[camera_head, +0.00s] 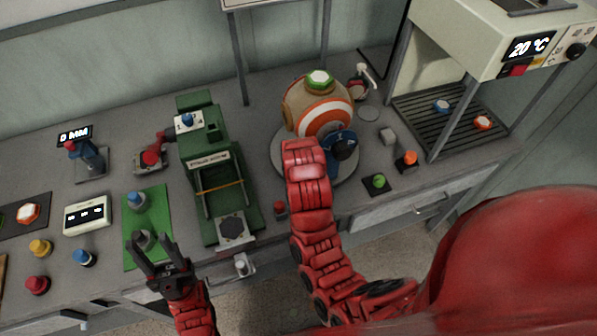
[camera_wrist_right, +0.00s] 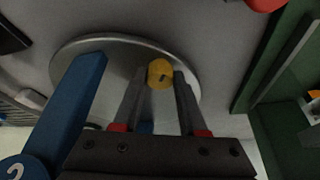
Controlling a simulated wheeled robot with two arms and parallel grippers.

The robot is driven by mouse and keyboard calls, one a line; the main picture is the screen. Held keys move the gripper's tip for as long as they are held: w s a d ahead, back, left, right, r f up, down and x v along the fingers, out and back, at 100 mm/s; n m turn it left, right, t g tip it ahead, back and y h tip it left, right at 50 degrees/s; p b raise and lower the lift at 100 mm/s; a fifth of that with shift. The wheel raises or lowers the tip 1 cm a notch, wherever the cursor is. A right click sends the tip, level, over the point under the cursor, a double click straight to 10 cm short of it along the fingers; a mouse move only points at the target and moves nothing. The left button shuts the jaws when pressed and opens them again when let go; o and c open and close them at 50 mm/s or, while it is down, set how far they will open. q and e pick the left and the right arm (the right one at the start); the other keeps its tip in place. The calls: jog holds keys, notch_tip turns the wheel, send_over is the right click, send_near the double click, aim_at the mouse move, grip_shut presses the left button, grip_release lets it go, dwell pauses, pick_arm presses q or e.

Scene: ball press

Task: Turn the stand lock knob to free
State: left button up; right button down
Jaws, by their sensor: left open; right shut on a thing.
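The stand lock knob is the small round yellow knob (camera_wrist_right: 160,72) with a dark mark, in the right wrist view at the stand's round grey base (camera_wrist_right: 75,57). My right gripper (camera_wrist_right: 160,86) is shut on it, a finger at each side. In the head view my red right arm hides the knob and this gripper. The tan, orange and white ball (camera_head: 300,105) sits above the round base (camera_head: 284,160), with a blue stand part (camera_head: 335,165) beside it. My left gripper (camera_head: 152,238) is open and empty at the bench's front edge.
A green press (camera_head: 205,165) stands left of the stand. A blue post (camera_wrist_right: 72,105) rises close to my right gripper. Green (camera_head: 378,181) and orange (camera_head: 408,158) buttons lie right of the base. A heater with a rack (camera_head: 450,118) stands at the right.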

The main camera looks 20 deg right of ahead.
dwell(0.4)
jog(key=shift+c, duration=2.3)
grip_release()
jog(key=p+v, duration=1.1)
jog(key=v, duration=0.6)
jog(key=shift+r, duration=0.2)
